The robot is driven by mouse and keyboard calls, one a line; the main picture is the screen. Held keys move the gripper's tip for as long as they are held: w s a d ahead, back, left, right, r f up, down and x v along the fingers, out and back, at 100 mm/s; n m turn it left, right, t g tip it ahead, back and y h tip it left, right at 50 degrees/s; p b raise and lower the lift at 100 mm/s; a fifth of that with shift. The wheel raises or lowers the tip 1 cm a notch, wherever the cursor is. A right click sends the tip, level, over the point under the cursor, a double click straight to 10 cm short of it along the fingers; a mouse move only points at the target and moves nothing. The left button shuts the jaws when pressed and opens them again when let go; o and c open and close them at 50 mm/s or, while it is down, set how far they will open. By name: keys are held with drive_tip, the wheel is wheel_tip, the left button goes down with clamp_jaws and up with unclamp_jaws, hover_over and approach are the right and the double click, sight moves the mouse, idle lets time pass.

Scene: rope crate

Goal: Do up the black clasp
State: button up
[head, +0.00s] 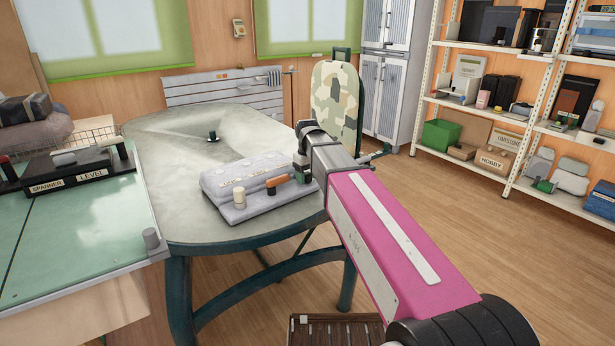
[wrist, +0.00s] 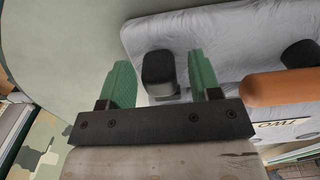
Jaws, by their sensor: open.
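The grey padded case (head: 222,185) lies on the oval table, and its pale cover also shows in the wrist view (wrist: 225,35). In the wrist view a black block that looks like the black clasp (wrist: 160,68) stands at the case's edge. My gripper (wrist: 159,62) is open, with one green finger on each side of this block and gaps visible. In the head view my gripper (head: 300,172) is at the case's right end and largely hides the clasp. An orange clasp (head: 277,183) sits beside it, also in the wrist view (wrist: 278,88).
A cream clasp (head: 239,196) is on the case's front left. The oval table (head: 180,222) is bare around the case, except a small dark fitting (head: 212,136) behind. A camouflage chair back (head: 335,100) stands close behind my arm. A green workbench (head: 75,235) is at left.

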clamp_jaws()
drive_tip(key=shift+w+a, duration=0.55)
drive_tip(key=shift+w, duration=0.2)
drive_tip(key=shift+w+a, duration=0.5)
drive_tip(key=shift+w, duration=0.2)
unclamp_jaws()
drive_tip(key=shift+r, duration=0.1)
wheel_tip(320, 180, up, 11)
drive_tip(key=shift+s, duration=0.15)
